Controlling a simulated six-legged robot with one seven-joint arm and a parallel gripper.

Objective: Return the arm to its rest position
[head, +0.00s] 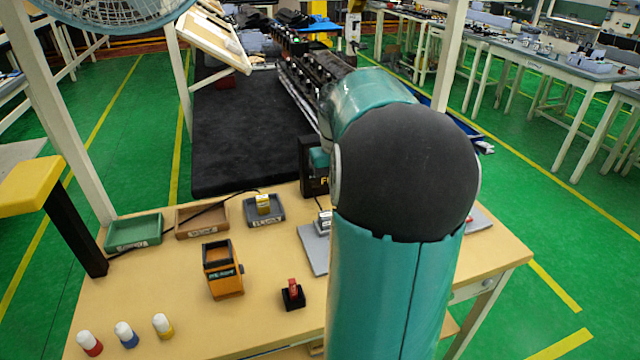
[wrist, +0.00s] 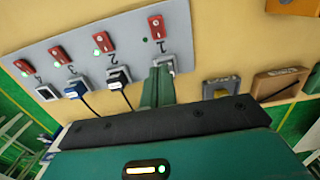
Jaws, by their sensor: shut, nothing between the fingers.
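My gripper (wrist: 158,88) shows in the wrist view as two teal fingers pressed together, empty. The fingertips are over or close to the right-end socket of a grey panel (wrist: 92,58); I cannot tell if they touch it. The panel carries several red switches with green lights, and dark plugs with cables sit in some sockets. In the head view my teal arm fills the middle right and hides the gripper and most of the panel (head: 313,250).
On the wooden table stand a green tray (head: 110,246), a brown tray (head: 179,234), a grey tray (head: 280,219) holding a yellow block, an orange box (head: 223,272), a small red-and-black item (head: 292,295) and capped bottles (head: 125,334). A black conveyor (head: 235,150) lies behind. The table's front middle is fairly clear.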

